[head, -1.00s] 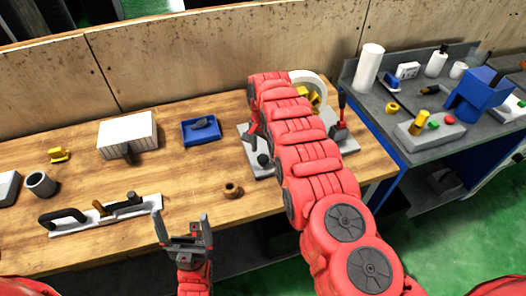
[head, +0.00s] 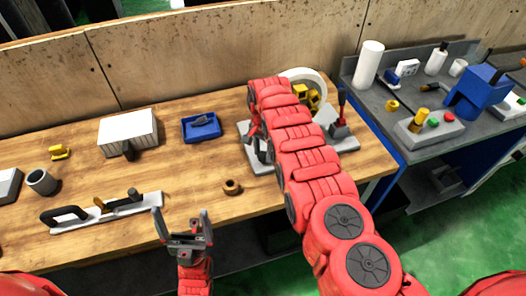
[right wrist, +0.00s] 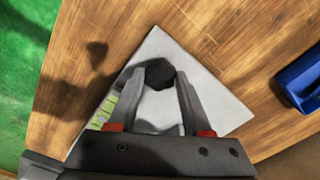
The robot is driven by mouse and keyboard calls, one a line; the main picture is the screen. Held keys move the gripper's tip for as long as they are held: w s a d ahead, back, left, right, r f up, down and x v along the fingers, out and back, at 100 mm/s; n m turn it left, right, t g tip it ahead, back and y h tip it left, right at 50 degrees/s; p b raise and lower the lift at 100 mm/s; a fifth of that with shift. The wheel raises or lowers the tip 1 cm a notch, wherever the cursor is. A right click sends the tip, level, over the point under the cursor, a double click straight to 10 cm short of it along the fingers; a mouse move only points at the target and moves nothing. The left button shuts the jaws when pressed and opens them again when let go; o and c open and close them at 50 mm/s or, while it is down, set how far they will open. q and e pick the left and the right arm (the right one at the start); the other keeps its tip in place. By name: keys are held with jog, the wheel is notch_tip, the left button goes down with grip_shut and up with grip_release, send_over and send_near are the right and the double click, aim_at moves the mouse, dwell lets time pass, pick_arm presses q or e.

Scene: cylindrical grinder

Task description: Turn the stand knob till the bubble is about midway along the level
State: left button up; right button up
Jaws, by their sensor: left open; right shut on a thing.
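The stand's light grey base plate (right wrist: 218,106) lies on the wooden bench. It also shows in the head view (head: 346,144), partly behind my right arm. A black faceted knob (right wrist: 160,73) sits near a corner of the plate. My right gripper (right wrist: 157,82) is shut on the knob, one finger at each side. A pale green segmented strip (right wrist: 101,110) shows left of the fingers; I cannot tell if it is the level, and no bubble can be made out. In the head view, my left gripper (head: 182,217) is open and empty in front of the bench.
A white ring (head: 318,82) and yellow parts stand on the stand. A blue tray (head: 215,134) and a brown bushing (head: 232,187) lie nearby on the bench. A long tool with black handles (head: 100,212) lies at front left. A grey side table (head: 375,107) stands right.

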jog(key=shift+d+n, duration=0.1)
jog(key=shift+n, duration=0.5)
grip_shut()
jog(key=n+b, duration=0.1)
jog(key=n, duration=0.2)
jog(key=shift+f, duration=0.1)
jog(key=shift+n, duration=0.3)
jog(key=o, duration=1.2)
grip_release()
